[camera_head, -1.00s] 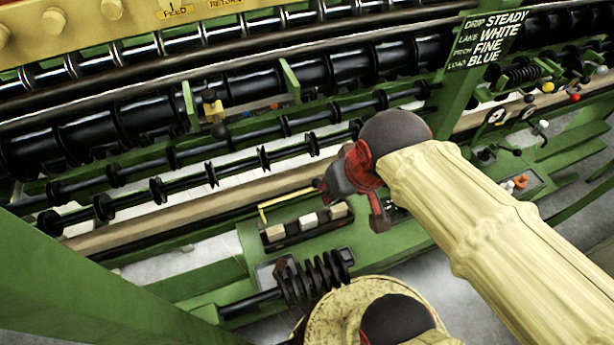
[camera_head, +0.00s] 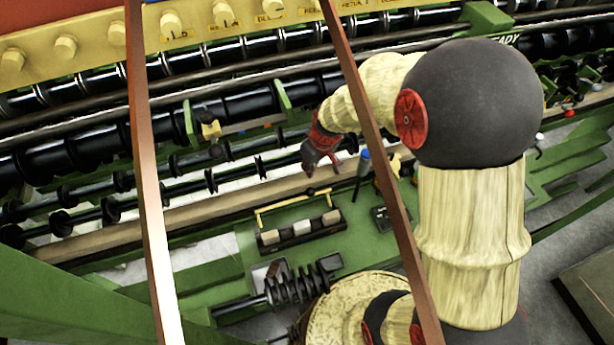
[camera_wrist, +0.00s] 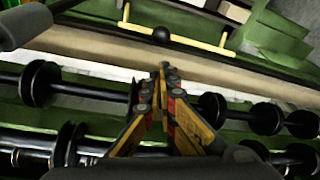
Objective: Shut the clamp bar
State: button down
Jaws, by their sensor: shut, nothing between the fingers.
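The clamp bar is the thin yellow bar (camera_head: 285,202) with short end arms, at a tray of pale blocks (camera_head: 302,228) in the head view. It stands clear of the blocks, on their far side. A dark ball knob (camera_head: 311,191) sits on it. In the wrist view the yellow bar (camera_wrist: 195,42) crosses the top, with the black knob (camera_wrist: 161,35) at its middle. My gripper (camera_head: 309,172) is shut and empty, behind the bar over the wooden rail. In the wrist view its fingertips (camera_wrist: 163,68) point towards the knob, with a visible gap.
Black spool rollers (camera_wrist: 70,90) run under and beside my gripper. A wooden rail (camera_head: 220,205) lies between them and the green bench. A dark spring coil (camera_head: 295,284) is in front of the blocks. A blue-topped handle (camera_head: 364,158) stands right of my gripper.

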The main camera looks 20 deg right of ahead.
jog(key=b+x, duration=0.1)
jog(key=x, duration=0.9)
jog(key=shift+b, duration=0.5)
